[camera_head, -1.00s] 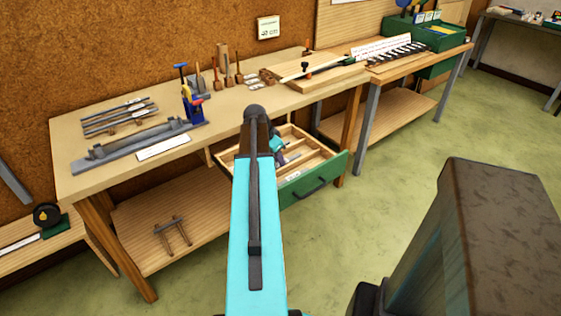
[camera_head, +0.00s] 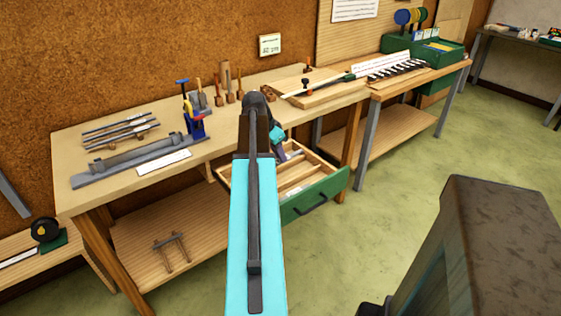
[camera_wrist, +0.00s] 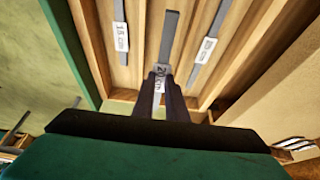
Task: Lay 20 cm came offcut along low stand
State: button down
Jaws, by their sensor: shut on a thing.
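The 20 cm came offcut (camera_wrist: 171,38) is a flat grey strip with a white "20 cm" label, in the wrist view. My gripper (camera_wrist: 162,82) is shut on it at the label end, over the middle compartment of the open drawer (camera_head: 317,198). I cannot tell whether the strip is clear of the drawer floor. In the head view my arm hides most of the gripper.
Offcuts labelled 15 cm (camera_wrist: 121,32) and another length (camera_wrist: 209,45) lie in the side compartments. Wooden dividers and the green drawer front (camera_head: 314,200) stand close to my gripper. The bench top (camera_head: 80,150) carries tools and strips.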

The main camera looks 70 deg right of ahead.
jog(key=shift+r, duration=0.3)
dwell(0.5)
